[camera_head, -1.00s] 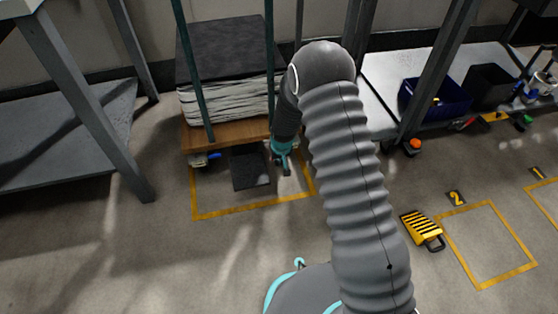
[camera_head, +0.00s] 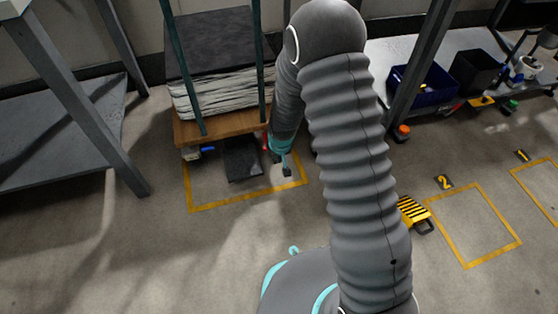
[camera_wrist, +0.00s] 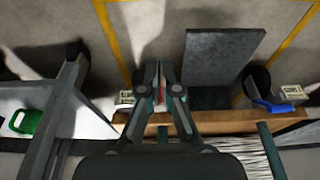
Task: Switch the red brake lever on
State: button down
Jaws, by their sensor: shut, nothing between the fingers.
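The cart has a wooden deck (camera_head: 222,127) bearing a grey stack between dark green posts. The red brake lever (camera_head: 265,141) is a small red sliver at the deck's right front corner, just left of my gripper (camera_head: 286,169). In the wrist view a thin red strip (camera_wrist: 161,86) shows between or behind the fingers of my gripper (camera_wrist: 159,66); most of the lever is hidden. My gripper is shut and empty, in front of the deck edge. I cannot tell whether it touches the lever. A blue lever (camera_head: 208,149) sits at the cart's left caster, also in the wrist view (camera_wrist: 273,105).
A dark plate (camera_head: 242,160) stands out below the deck front. A yellow floor outline (camera_head: 240,199) surrounds this spot. A striped yellow block (camera_head: 413,212) lies right of my arm. A grey table (camera_head: 60,135) stands left, a shelf with a blue bin (camera_head: 424,86) right. The front floor is clear.

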jog(key=shift+s+d+r, duration=0.2)
jog(key=shift+s+r, duration=0.05)
jog(key=shift+s, duration=0.4)
jog(key=shift+s+d+r, duration=0.15)
jog(key=shift+s+r, duration=0.1)
jog(key=shift+s, duration=0.35)
jog(key=s+d+r+g+h, duration=0.1)
jog(key=s+d+r+g, duration=0.2)
jog(key=s, duration=0.5)
jog(key=s+d+r+m+t+p, duration=0.1)
jog(key=s+d+r, duration=0.3)
jog(key=r, duration=1)
jog(key=s+d+r+m+t+p, duration=0.1)
jog(key=s+d+r+t+p, duration=0.2)
jog(key=s+r, duration=0.4)
jog(key=s+d+r+m+t+p, duration=0.1)
jog(key=s+d+r+p, duration=0.2)
jog(key=r, duration=1.8)
jog(key=s+d, duration=0.2)
jog(key=s, duration=0.1)
jog(key=shift+t, duration=0.4)
jog(key=shift+s, duration=0.1)
